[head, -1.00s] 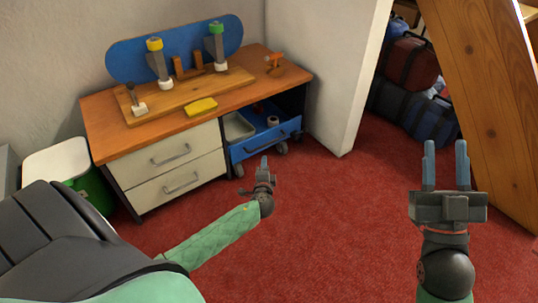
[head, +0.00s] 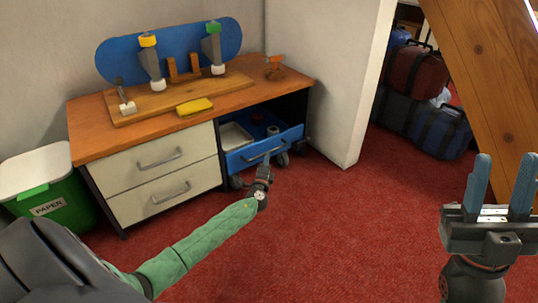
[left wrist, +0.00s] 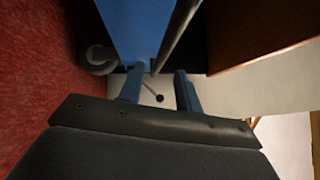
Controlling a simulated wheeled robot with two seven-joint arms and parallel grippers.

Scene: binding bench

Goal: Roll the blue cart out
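The blue cart (head: 247,158) stands under the right part of the bench, its blue front panel facing out and its castors on the red carpet. A light tray (head: 236,136) and small items sit in it. My left gripper (head: 266,162) is at the cart's front. In the left wrist view the blue panel (left wrist: 135,25) fills the top, and a thin grey bar (left wrist: 180,32) runs between the two spread fingers of my left gripper (left wrist: 160,90). I cannot tell whether the fingers touch it. My right gripper (head: 499,185) is open and empty, far to the right.
The wooden bench (head: 97,128) has white drawers (head: 160,155) left of the cart. A white wall end (head: 350,110) stands close to its right. A green paper bin (head: 60,205) is at the left. Bags (head: 440,130) lie beyond the wall. The red carpet (head: 320,230) in front is clear.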

